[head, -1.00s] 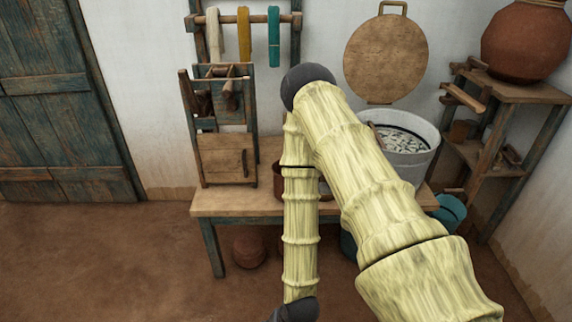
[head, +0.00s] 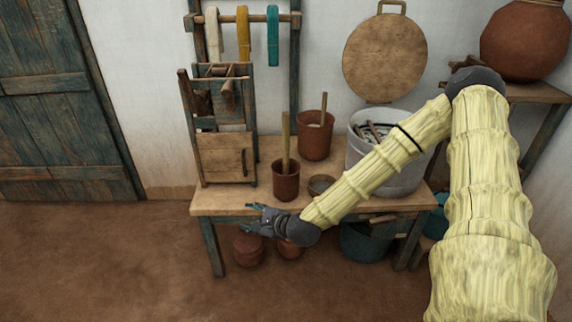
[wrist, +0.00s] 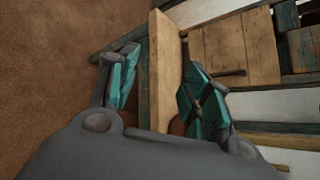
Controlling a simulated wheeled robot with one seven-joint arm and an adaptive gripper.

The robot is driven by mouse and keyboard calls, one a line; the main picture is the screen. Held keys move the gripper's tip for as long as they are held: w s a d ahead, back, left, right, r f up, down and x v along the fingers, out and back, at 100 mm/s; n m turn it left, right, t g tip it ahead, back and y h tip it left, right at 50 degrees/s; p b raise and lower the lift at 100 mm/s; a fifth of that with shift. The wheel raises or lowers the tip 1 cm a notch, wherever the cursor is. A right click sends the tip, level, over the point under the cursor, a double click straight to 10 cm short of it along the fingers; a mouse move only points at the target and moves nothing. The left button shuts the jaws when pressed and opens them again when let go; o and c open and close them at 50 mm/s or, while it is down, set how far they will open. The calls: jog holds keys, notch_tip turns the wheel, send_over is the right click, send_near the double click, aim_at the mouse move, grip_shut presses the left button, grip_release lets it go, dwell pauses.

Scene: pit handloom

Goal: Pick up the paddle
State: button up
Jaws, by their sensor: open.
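Two upright wooden sticks, either of which could be the paddle, stand in pots on the bench. One stick (head: 286,142) is in the smaller brown pot (head: 286,184) near the bench's middle. The other stick (head: 324,108) is in the larger red-brown pot (head: 314,142) behind it. Their lower ends are hidden inside the pots. My gripper (head: 254,216) is open and empty at the bench's front edge, left of and below the small pot. In the wrist view my gripper (wrist: 160,72) has its fingers apart, with the bench edge showing between them. No stick shows there.
The wooden bench (head: 230,203) carries a small frame with a panel (head: 226,157) at left, a low bowl (head: 321,185) and a grey bucket (head: 400,180). Clay pots (head: 248,249) and a teal tub (head: 362,243) sit below. The floor in front is clear.

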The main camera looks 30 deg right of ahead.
jog(key=w+d+r+m+t+h, duration=0.25)
jog(key=w+d+r+m, duration=0.35)
jog(key=d+r, duration=0.4)
jog(key=m+t+h, duration=0.3)
jog(key=m, duration=0.5)
send_near(288, 124)
jog(key=w, duration=0.2)
jog(key=shift+w+d+f, duration=0.15)
jog(key=shift+w, duration=0.85)
jog(key=shift+w+d+f, duration=0.1)
jog(key=shift+w+f, duration=0.1)
jog(key=shift+w, duration=0.8)
jog(key=shift+w+d+r, duration=0.1)
jog(key=shift+w+d, duration=0.1)
jog(key=shift+w, duration=0.7)
jog(key=shift+w+d, duration=0.15)
jog(key=shift+w, duration=0.7)
jog(key=shift+w+d+r, duration=0.1)
jog(key=shift+w+d, duration=0.1)
jog(key=shift+w, duration=0.7)
grip_shut()
